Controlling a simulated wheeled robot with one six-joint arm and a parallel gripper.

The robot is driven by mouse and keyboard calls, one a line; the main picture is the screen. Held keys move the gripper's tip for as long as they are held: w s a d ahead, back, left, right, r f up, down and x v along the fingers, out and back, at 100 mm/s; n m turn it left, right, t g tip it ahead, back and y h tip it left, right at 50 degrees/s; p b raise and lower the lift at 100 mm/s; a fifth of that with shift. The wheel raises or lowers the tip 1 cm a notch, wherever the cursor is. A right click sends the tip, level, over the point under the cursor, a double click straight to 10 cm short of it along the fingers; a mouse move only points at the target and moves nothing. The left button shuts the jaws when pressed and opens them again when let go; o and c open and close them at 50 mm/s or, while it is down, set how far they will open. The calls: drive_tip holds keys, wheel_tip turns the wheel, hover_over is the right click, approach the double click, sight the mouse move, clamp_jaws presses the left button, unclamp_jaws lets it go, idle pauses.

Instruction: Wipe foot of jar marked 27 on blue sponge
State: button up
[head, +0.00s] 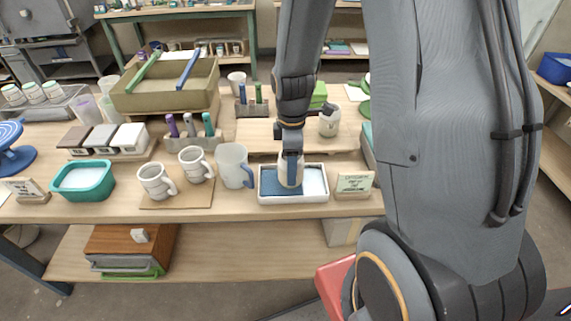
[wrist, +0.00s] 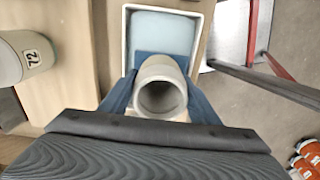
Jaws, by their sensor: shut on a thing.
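My gripper (head: 291,168) is shut on a pale grey jar (head: 290,176) and holds it upright. In the wrist view the open mouth of the held jar (wrist: 161,97) shows between the blue fingers of my gripper (wrist: 163,100). No number shows on it. The jar is over the dark blue sponge (head: 268,187) in a white tray (head: 293,200). I cannot tell whether its foot touches the sponge. In the wrist view the sponge (wrist: 148,62) shows partly behind the jar, with the tray's pale part beyond.
Another jar (head: 330,120) stands on a board behind; in the wrist view this jar (wrist: 20,58) has a label seeming to read 72. A grey jug (head: 232,165) stands close left of the tray, with mugs (head: 157,181) further left. A small sign (head: 354,183) stands right.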

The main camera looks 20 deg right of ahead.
drive_tip(key=shift+s+d, duration=0.15)
drive_tip(key=shift+d, duration=0.25)
drive_tip(key=shift+w+a+p, duration=0.15)
drive_tip(key=shift+w+a, duration=0.2)
drive_tip(key=shift+a, duration=0.75)
drive_tip(key=shift+w+a+p, duration=0.15)
drive_tip(key=shift+w+a, duration=0.25)
drive_tip(key=shift+a, duration=0.7)
drive_tip(key=shift+w+a+p, duration=0.15)
drive_tip(key=shift+w+a, duration=0.2)
drive_tip(key=shift+a, duration=0.75)
drive_tip(key=shift+s+d+r+p, duration=0.1)
drive_tip(key=shift+s+d+p, duration=0.25)
drive_tip(key=shift+d, duration=0.75)
drive_tip(key=shift+s+d+f+p, duration=0.15)
drive_tip(key=shift+s+d, duration=0.25)
drive_tip(key=shift+d, duration=0.7)
drive_tip(key=shift+s+d+r+p, duration=0.15)
drive_tip(key=shift+s+d+p, duration=0.2)
drive_tip(key=shift+d, duration=0.75)
drive_tip(key=shift+w+a, duration=0.4)
drive_tip(key=shift+a, duration=0.7)
drive_tip(key=shift+w+a, duration=0.35)
drive_tip(key=shift+a, duration=0.75)
drive_tip(key=shift+w+a, duration=0.4)
drive_tip(key=shift+a, duration=0.7)
wheel_tip(320, 180, up, 7)
drive_tip(key=p, duration=0.5)
drive_tip(key=shift+p, duration=0.35)
drive_tip(key=shift+s, duration=0.1)
